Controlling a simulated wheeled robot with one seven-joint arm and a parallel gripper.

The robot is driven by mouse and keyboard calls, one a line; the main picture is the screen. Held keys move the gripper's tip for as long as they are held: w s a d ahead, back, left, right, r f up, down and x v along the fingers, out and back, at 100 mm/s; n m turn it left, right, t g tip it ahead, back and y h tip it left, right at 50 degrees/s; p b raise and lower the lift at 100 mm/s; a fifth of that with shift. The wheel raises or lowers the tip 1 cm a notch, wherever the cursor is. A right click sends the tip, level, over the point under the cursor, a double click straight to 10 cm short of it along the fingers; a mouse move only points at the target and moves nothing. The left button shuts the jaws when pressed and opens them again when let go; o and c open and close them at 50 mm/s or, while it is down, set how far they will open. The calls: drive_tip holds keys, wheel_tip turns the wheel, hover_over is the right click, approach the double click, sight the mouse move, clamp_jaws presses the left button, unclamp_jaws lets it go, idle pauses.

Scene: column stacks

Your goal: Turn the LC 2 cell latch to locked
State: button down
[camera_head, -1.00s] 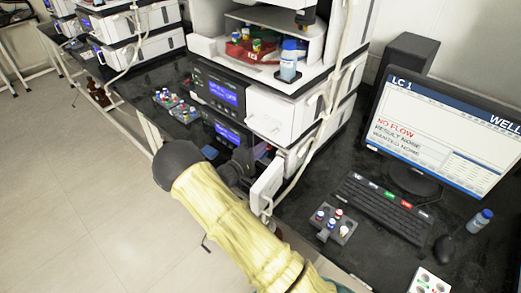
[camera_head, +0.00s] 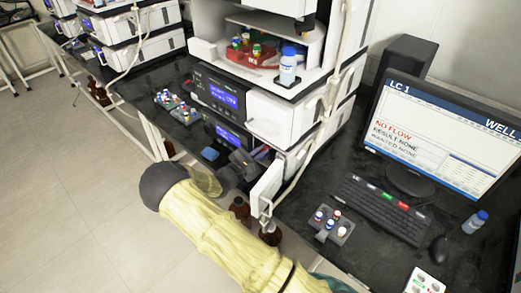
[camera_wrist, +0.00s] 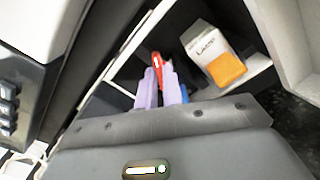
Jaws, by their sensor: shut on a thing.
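A small red latch lever (camera_wrist: 157,63) stands inside an open compartment of the instrument in the wrist view. My gripper (camera_wrist: 161,84) has its two pale lavender fingers close on either side of the red lever and is shut on it. The lever's lower part is hidden between the fingers. In the head view, my gripper (camera_head: 262,153) reaches into the lower part of the near instrument stack (camera_head: 275,118), beside an open white door (camera_head: 267,187). The latch itself cannot be made out there, and I see no readable LC 2 label.
A white box with an orange label (camera_wrist: 212,55) stands right of the fingers. The monitor (camera_head: 445,130) reads LC 1 and NO FLOW. A keyboard (camera_head: 380,205) and a vial rack (camera_head: 330,226) lie on the black bench. Brown bottles (camera_head: 240,208) stand below. The floor at left is clear.

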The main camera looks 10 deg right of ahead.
drive_tip(key=n+p, duration=0.1)
drive_tip(key=n, duration=0.2)
drive_tip(key=shift+n, duration=0.4)
drive_tip(key=shift+n+p, duration=0.65)
drive_tip(key=shift+n, duration=0.85)
drive_tip(key=c, duration=1.5)
unclamp_jaws()
drive_tip(key=shift+c, duration=0.2)
drive_tip(key=shift+a, duration=0.1)
drive_tip(key=b+v, duration=0.2)
drive_tip(key=v, duration=1.5)
drive_tip(key=shift+s+b, duration=0.15)
drive_tip(key=shift+b, duration=0.15)
